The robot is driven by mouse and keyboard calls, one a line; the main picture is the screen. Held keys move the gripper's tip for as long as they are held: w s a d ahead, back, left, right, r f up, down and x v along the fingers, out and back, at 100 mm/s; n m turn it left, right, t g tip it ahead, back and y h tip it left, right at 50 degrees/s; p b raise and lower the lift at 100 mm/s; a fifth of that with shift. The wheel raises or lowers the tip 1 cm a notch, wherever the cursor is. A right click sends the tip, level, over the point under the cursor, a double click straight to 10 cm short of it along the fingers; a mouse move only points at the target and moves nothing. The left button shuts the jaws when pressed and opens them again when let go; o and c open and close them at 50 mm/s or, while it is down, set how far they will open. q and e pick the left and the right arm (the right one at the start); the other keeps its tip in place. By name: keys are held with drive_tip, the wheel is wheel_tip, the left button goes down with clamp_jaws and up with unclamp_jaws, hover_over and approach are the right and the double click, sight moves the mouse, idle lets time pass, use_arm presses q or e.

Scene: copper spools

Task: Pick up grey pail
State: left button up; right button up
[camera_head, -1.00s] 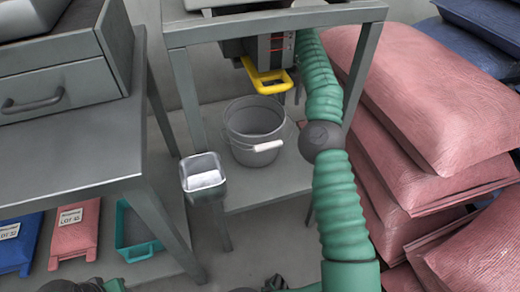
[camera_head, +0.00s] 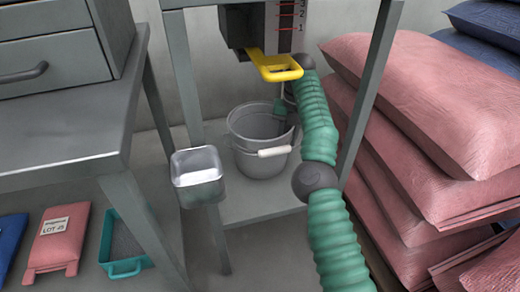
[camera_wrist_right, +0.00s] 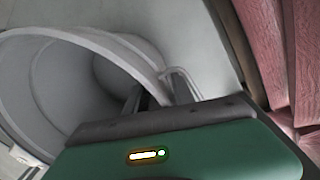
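The grey pail (camera_head: 246,127) stands upright on the low shelf of the metal stand, its white handle grip hanging at the front. It also shows in the right wrist view (camera_wrist_right: 45,80), where I look into its open mouth. My right gripper (camera_head: 281,112) reaches down to the pail's back right rim. In the right wrist view, my right gripper (camera_wrist_right: 155,98) shows two dark fingers apart, with the rim running between them; whether they touch it I cannot tell. My left gripper is not in view.
A yellow handle (camera_head: 277,68) juts out above the pail. A clear-topped grey container (camera_head: 197,178) is at the stand's front left. Pink sacks (camera_head: 420,100) are stacked close on the right. A drawer bench (camera_head: 60,120) stands left, with a teal tray (camera_head: 124,268) below.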

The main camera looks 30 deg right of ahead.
drive_tip(key=shift+r, duration=0.15)
clamp_jaws()
idle(1.2)
